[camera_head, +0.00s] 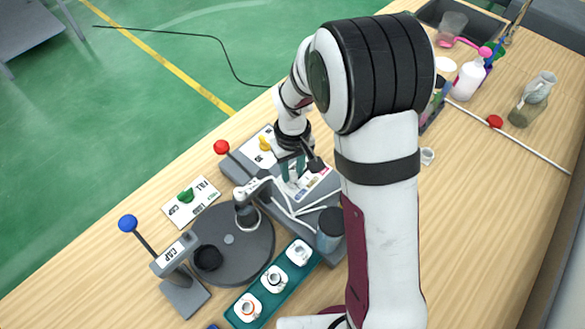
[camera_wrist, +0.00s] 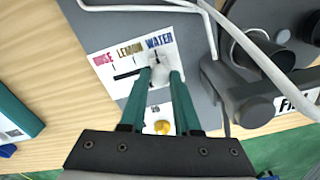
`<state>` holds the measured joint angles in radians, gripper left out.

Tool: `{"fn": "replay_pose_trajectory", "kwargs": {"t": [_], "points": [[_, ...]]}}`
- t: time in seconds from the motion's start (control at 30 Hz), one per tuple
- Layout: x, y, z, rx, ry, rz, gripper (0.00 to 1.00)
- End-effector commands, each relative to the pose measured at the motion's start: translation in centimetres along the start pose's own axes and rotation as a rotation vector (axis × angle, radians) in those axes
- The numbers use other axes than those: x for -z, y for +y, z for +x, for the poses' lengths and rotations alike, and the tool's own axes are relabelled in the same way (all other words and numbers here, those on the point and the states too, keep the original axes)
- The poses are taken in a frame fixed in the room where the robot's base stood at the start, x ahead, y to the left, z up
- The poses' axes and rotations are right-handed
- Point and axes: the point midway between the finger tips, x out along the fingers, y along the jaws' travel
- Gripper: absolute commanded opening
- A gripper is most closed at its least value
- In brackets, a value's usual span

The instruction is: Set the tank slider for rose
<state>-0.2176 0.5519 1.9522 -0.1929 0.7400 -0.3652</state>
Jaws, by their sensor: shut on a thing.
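The tank slider's label card (camera_wrist: 132,60) lies on the grey machine and reads rose, lemon and water from left to right. It also shows in the camera_head view (camera_head: 318,181). A dark slot (camera_wrist: 127,75) runs under the words. The pale slider knob (camera_wrist: 158,74) stands at the slot's right end, below the word water. My gripper (camera_wrist: 162,76) points down with its teal fingers shut on the knob, which they partly hide. In the camera_head view my gripper (camera_head: 293,180) is over the card's left part.
White tubes (camera_head: 285,205) and a dark cylinder (camera_head: 330,229) are close by. A red-knobbed lever (camera_head: 221,147), a yellow knob (camera_head: 265,144), a dark turntable (camera_head: 229,262) and a blue-knobbed lever (camera_head: 128,223) stand left. A teal tray (camera_head: 262,290) holds cups.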

Motion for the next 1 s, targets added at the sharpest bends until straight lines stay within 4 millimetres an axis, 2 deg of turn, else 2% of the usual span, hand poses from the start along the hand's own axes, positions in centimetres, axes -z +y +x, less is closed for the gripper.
{"fn": "replay_pose_trajectory", "kwargs": {"t": [0.23, 0.5, 0.6, 0.93, 0.97, 1.0], "points": [[0.1, 0.4, 0.0, -0.001, 0.000, 0.002, 0.00], [2.2, 5.2, 0.1, 0.000, 0.000, 0.002, 0.00], [2.7, 6.3, 0.0, 0.000, 0.001, 0.001, 0.00], [2.9, 6.9, 0.0, -0.005, 0.004, -0.005, 0.00], [2.9, 7.0, 0.0, -0.006, 0.004, -0.004, 0.34], [2.9, 7.0, 0.0, -0.005, 0.005, -0.004, 0.41]]}}
